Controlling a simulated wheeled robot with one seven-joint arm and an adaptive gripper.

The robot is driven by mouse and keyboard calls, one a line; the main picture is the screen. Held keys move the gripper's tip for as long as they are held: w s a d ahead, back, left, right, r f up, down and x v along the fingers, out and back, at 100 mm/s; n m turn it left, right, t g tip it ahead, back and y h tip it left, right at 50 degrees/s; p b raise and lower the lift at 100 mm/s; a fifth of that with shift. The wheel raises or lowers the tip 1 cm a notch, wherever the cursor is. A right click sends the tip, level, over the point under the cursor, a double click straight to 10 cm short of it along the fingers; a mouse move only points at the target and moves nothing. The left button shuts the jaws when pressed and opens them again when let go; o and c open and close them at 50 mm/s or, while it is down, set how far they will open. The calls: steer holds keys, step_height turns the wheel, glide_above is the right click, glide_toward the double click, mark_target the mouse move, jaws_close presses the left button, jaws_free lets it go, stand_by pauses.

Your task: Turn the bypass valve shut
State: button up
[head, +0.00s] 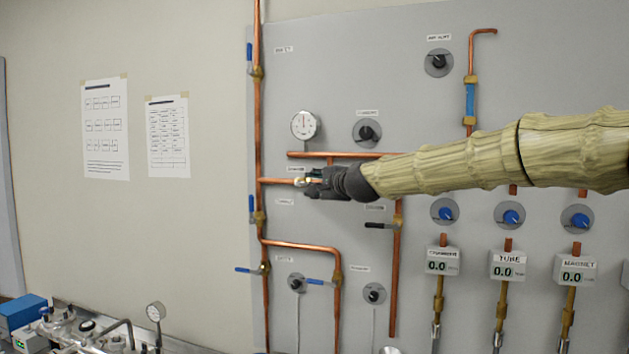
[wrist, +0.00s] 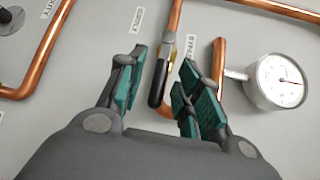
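My gripper (head: 314,180) is at the wall panel, over a short horizontal copper pipe below the round gauge. In the wrist view my gripper (wrist: 163,68) is open, with teal-padded fingers apart. A small valve with a black lever (wrist: 157,84) and a brass and silver body lies between the fingers. The lever runs roughly along its copper pipe, and I see no clear contact with the fingers.
The gauge (head: 304,125) stands out from the panel close by; it also shows in the wrist view (wrist: 276,81). A vertical copper pipe (head: 258,140) with blue-lever valves runs at left. Another black-lever valve (head: 381,225) sits lower right. Knobs and digital readouts fill the right side.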

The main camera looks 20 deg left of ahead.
steer(key=shift+w+a+f, duration=0.1)
steer(key=shift+w+a, duration=0.35)
steer(key=shift+a, duration=0.05)
jaws_close()
steer(key=shift+d+f+b, duration=0.1)
steer(key=shift+f+b, duration=0.05)
steer(key=shift+b, duration=0.15)
